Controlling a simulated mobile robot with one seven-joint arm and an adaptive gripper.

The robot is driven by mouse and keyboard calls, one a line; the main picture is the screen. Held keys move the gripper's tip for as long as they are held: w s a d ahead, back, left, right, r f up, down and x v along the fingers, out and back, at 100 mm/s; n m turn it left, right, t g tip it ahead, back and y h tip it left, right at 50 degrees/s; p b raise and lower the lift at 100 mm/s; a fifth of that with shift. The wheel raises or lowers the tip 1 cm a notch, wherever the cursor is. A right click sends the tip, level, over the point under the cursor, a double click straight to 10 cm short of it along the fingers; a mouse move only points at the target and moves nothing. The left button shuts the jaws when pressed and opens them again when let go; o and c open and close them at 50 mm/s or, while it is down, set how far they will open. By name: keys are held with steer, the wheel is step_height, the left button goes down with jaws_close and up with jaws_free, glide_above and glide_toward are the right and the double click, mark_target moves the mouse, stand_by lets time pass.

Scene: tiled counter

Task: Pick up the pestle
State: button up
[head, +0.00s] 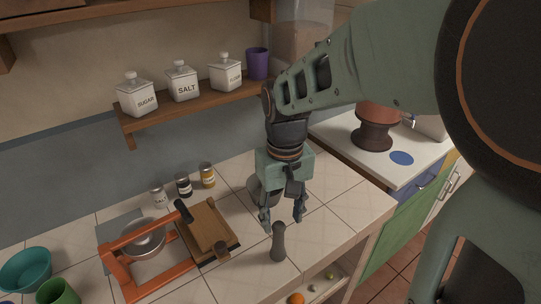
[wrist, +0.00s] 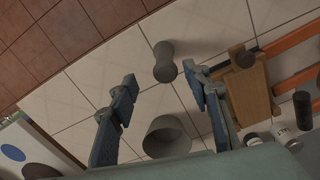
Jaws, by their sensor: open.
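The dark grey pestle (head: 278,243) appears to stand upright on the tiled counter, near its front edge. It also shows in the wrist view (wrist: 164,62), narrow in the middle, just beyond the gap between my fingertips. My gripper (head: 282,222) is open and empty, pointing down over the counter behind the pestle. In the wrist view my two fingers (wrist: 160,75) are spread apart, with the pestle outside them. A grey mortar (wrist: 166,135) sits closer to the wrist camera, between the fingers in the picture; in the head view it is partly hidden behind my gripper.
A wooden board (head: 207,228) and an orange frame (head: 117,272) with a metal bowl (head: 143,238) stand left of the pestle. Several small jars (head: 183,186) line the back. A shelf (head: 190,105) holds canisters above. The counter right of the pestle is clear.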

mark_target(278, 243)
step_height(278, 243, down, 4)
steer(key=shift+f, duration=0.25)
steer(key=f, duration=0.5)
steer(key=shift+s+a+f, duration=0.1)
steer(key=shift+a, duration=0.2)
jaws_close()
